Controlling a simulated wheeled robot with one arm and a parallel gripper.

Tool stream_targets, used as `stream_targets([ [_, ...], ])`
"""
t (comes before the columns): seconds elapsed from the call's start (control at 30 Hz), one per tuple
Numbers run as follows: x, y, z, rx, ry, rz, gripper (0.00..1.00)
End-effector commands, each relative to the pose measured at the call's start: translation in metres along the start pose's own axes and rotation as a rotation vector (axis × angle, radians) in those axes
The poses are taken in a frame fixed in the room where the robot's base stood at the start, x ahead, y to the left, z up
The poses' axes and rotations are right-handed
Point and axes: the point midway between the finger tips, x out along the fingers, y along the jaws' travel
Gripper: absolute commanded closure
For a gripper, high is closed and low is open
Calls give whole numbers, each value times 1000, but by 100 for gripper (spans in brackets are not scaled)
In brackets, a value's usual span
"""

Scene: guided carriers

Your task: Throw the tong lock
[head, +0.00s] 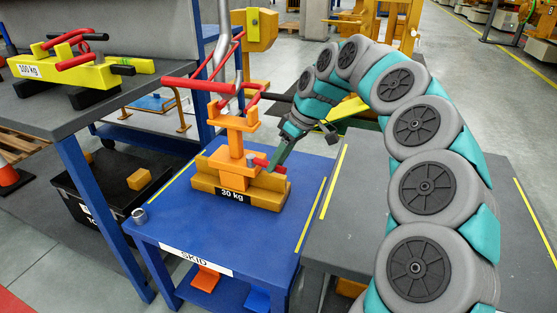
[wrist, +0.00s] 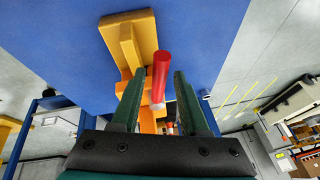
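An orange tong (head: 236,139) with red handle bars (head: 201,84) stands on a yellow-orange block marked 30 kg (head: 231,196). A short red lever (head: 262,162), seemingly the tong lock, sticks out at the tong's right side. My gripper (head: 277,163) reaches down to this lever from the upper right. In the wrist view the red lever (wrist: 161,72) lies in the gap between the two green fingers of my gripper (wrist: 157,84), with a pale end toward the palm. The fingers are apart, with visible gaps on both sides of the lever. Contact cannot be told.
The block stands on a blue table labelled SKID (head: 185,232), with a small metal cylinder (head: 139,215) at its front left corner. A grey table (head: 345,235) is to the right under my arm. A yellow 100 kg load (head: 75,72) lies on the left bench.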

Motion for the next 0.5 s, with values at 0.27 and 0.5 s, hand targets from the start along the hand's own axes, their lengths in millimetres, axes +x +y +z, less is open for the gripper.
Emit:
stream_targets([
  [0.27,0,0,0,0,0,0,88],
  [0.5,0,0,0,0,0,0,100],
])
